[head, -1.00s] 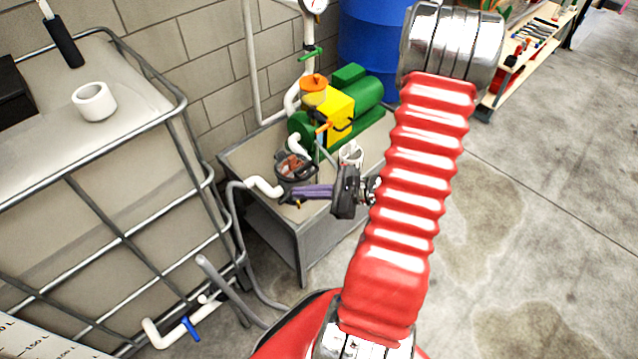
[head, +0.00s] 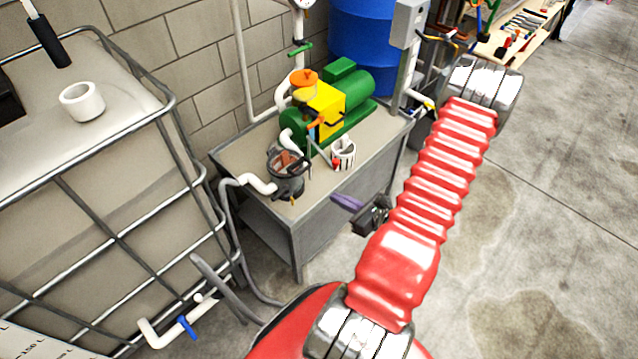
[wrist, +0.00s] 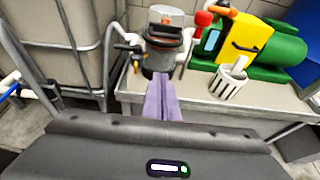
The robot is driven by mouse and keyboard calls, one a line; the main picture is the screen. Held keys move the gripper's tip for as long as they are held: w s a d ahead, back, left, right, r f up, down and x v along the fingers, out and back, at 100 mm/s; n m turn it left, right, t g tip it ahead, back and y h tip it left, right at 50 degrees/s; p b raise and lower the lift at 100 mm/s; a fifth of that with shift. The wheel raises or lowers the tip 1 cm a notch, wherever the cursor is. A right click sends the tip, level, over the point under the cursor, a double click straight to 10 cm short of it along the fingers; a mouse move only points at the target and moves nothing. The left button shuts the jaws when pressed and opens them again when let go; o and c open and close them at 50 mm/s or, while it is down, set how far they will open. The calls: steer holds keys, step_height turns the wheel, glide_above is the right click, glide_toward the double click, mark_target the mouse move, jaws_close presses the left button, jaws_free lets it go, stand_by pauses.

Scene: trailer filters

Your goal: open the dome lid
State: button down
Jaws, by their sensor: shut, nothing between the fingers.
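A dark strainer pot (head: 287,184) stands at the front left of the grey bench, below the green pump. A clear-looking lid (head: 288,160) with reddish-brown parts is on top of it. In the wrist view the pot (wrist: 160,58) and its greyish lid (wrist: 166,28) show upright at top centre. I cannot tell whether the lid is fastened. My gripper (head: 345,202) has purple fingers, which are shut and empty. It is off the bench's front edge, to the right of the pot and apart from it. In the wrist view the shut fingers (wrist: 162,102) point toward the pot.
A green and yellow pump (head: 330,105) stands behind the pot. A white slotted basket (head: 343,155) is on the bench (head: 375,160) right of the pot. A white pipe (head: 258,184) joins the pot's left. A caged tank (head: 110,180) stands left. Open floor lies right.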

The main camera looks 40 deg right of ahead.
steer(key=w, duration=1.1)
steer(key=shift+w+a, duration=0.15)
steer(key=shift+w, duration=0.15)
stand_by(0.4)
steer(key=shift+a, duration=0.1)
steer(key=shift+w+r, duration=0.1)
steer(key=shift+r, duration=0.05)
